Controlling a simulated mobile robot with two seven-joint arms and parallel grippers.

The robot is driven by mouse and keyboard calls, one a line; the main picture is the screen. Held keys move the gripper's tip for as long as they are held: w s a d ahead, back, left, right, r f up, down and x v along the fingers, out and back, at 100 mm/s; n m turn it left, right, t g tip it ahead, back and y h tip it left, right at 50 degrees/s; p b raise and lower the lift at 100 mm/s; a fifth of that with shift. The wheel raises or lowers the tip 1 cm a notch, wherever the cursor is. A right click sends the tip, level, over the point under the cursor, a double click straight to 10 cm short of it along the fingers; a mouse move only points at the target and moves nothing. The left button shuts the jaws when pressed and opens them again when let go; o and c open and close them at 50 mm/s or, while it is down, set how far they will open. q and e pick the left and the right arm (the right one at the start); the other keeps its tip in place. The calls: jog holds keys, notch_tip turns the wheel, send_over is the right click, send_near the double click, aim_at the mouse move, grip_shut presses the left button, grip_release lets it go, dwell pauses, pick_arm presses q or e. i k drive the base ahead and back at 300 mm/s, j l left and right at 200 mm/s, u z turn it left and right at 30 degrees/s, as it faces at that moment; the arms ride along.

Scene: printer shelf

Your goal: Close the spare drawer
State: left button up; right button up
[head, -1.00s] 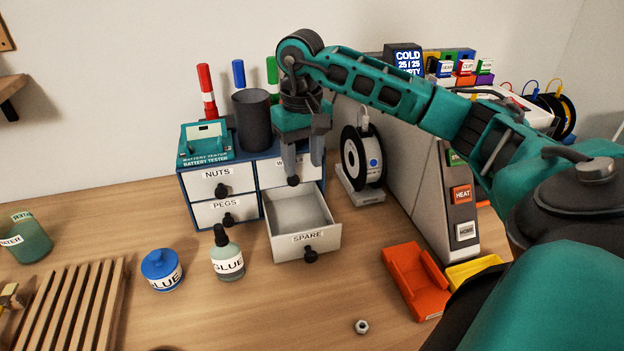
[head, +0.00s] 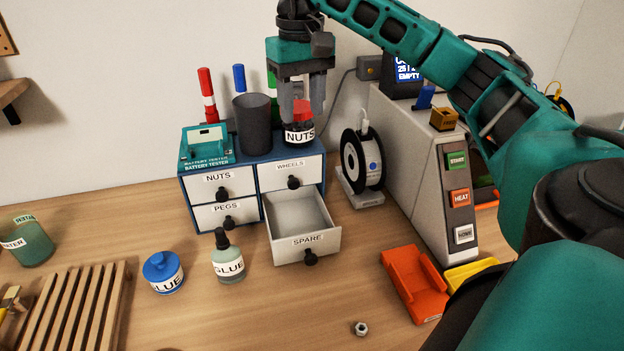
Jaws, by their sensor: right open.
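The spare drawer (head: 303,246) stands pulled out at the lower right of the small blue-framed cabinet (head: 257,205). It looks empty, and its dark knob (head: 310,258) faces the front. My right gripper (head: 302,112) is open above the cabinet top, fingers pointing down. A red-lidded jar labelled NUTS (head: 299,135) stands on the cabinet top at the fingertips. The fingers overlap the jar in the picture; I cannot tell whether they touch it. My left gripper is not in view.
The wheels drawer (head: 291,174), nuts drawer (head: 219,183) and pegs drawer (head: 226,215) look shut. A glue bottle (head: 228,260) stands just left of the spare drawer. A filament spool (head: 362,160) stands to the right. The table in front of the drawer is mostly clear.

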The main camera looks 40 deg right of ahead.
aim_at(299, 225)
jog(key=k, duration=1)
